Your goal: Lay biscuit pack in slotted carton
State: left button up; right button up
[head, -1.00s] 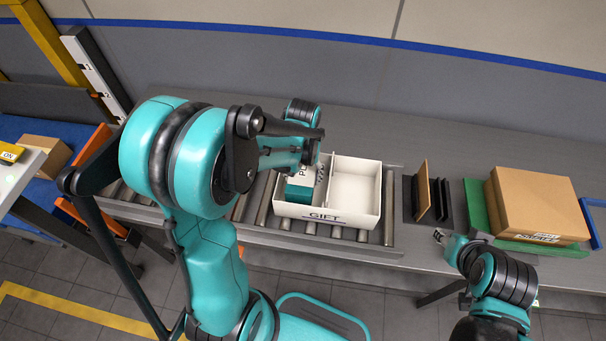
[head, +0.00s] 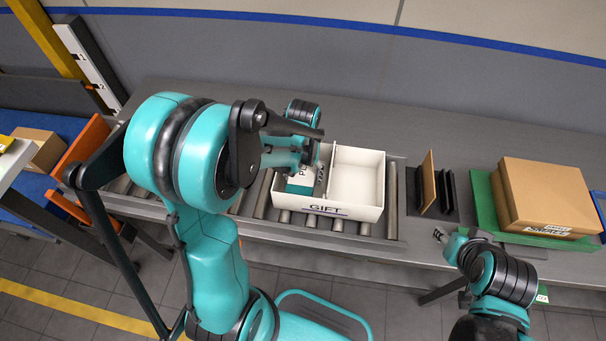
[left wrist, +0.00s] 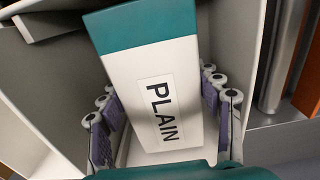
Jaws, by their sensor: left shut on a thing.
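The biscuit pack (left wrist: 160,85), white with a teal end and the word PLAIN, lies between the two fingers of my left gripper (left wrist: 163,125), which is shut on it. In the head view the pack (head: 300,187) is in the left compartment of the white carton (head: 345,211) marked GIFT, mostly hidden by my gripper (head: 312,165). A divider splits the carton, and its right compartment is empty. I cannot tell whether the pack touches the carton floor. My right gripper (head: 440,236) is in front of the bench edge, away from the carton; its fingers are too small to judge.
The carton stands on a roller conveyor (head: 392,220). To its right are a brown upright panel (head: 428,182) with dark panels beside it, then a cardboard box (head: 545,198) on a green mat (head: 483,207). The bench behind the carton is clear.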

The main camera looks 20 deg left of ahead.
pick_arm(q)
jog(key=shift+f+b, duration=0.55)
jog(key=o, duration=1.3)
jog(key=shift+o, duration=0.2)
jog(key=shift+c, duration=0.3)
notch_tip(320, 180, up, 12)
jog(key=p, duration=0.9)
